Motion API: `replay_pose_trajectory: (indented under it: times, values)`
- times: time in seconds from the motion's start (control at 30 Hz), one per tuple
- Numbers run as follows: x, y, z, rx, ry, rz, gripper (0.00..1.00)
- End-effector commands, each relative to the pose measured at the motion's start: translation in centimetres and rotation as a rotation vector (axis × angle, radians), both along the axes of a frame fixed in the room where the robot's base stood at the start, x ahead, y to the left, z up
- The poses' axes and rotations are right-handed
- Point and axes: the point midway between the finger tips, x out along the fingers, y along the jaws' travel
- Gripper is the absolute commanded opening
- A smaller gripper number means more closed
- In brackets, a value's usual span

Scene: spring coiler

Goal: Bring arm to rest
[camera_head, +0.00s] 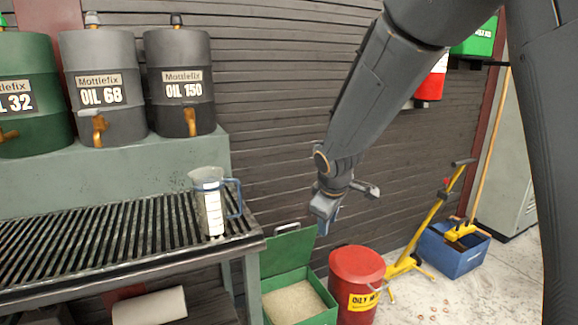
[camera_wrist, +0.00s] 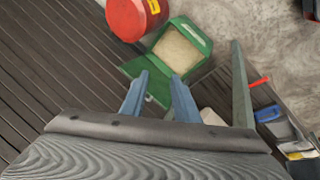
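My arm (camera_head: 375,95) reaches down from the upper right in the head view. My gripper (camera_head: 328,218) hangs in the air in front of the dark slatted wall, above the green box and the red bin. In the wrist view my gripper (camera_wrist: 160,76) shows two blue fingers standing apart with nothing held between them. The far fingertips are partly hidden in the head view.
A measuring jug (camera_head: 211,205) stands upright on the grated bench (camera_head: 110,235), left of my gripper. Oil drums (camera_head: 98,85) stand behind it. Below are an open green box (camera_head: 325,312) of granules, a red bin (camera_head: 355,275) and a blue crate (camera_head: 455,258).

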Motion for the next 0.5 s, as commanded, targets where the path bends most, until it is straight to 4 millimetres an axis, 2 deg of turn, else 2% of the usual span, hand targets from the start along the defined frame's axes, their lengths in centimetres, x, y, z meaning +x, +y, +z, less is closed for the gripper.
replay_pose_trajectory:
  times: [0.03, 0.2, 0.3, 0.5]
  values:
    - [-2.8, -0.3, 0.9, 0.026, 0.031, -0.067, 0.28]
    - [-12.5, -1.1, 2.1, 0.114, 0.168, -0.307, 0.28]
    - [-17.1, -1.2, 2.3, 0.152, 0.236, -0.415, 0.28]
    - [-23.5, -1.1, 2.5, 0.203, 0.334, -0.557, 0.28]
